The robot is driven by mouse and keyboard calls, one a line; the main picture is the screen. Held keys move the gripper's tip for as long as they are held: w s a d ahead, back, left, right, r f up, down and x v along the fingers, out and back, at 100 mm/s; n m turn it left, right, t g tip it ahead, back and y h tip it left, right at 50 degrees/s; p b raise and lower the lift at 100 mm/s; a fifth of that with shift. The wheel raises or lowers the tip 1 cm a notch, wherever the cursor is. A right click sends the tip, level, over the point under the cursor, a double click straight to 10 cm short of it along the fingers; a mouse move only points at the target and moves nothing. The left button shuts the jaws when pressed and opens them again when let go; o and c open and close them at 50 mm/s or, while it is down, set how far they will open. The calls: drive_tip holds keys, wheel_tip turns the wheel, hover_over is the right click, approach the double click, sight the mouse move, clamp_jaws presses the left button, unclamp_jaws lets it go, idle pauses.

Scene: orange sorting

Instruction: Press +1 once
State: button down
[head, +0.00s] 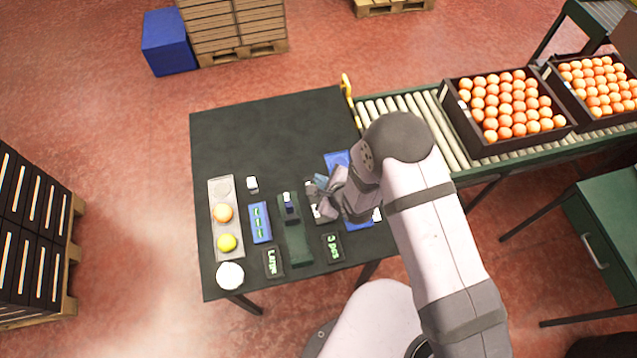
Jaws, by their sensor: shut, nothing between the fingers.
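My gripper (318,194) is shut and empty, over the right part of the black table. It is above a dark panel (309,183) with light marks, which it largely hides. I cannot tell whether the fingertips touch the panel. No +1 label is readable in this view. A small dark display (332,247) with green text ending in "pcs" lies just in front of the panel; its digit is too small to read surely. Another display (272,262) reads "Large".
On the black table (250,130) are a grey tray (223,190) with an orange and a yellow-green fruit, a blue panel (260,222), a dark green device (295,243) and a white round object (230,275). A blue item (337,160) lies behind my gripper. The table's back is clear.

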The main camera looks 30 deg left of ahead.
drive_tip(key=shift+f, duration=0.15)
drive_tip(key=shift+f+b, duration=0.3)
drive_tip(key=shift+b, duration=0.15)
drive_tip(key=shift+f+b, duration=0.5)
drive_tip(key=shift+f, duration=0.05)
idle(0.7)
drive_tip(key=shift+r, duration=0.2)
drive_tip(key=shift+r+p, duration=0.75)
drive_tip(key=shift+r, duration=0.05)
drive_tip(key=shift+r, duration=0.1)
wheel_tip(320, 180, up, 5)
drive_tip(key=p, duration=0.3)
drive_tip(key=shift+p, duration=0.35)
idle(0.6)
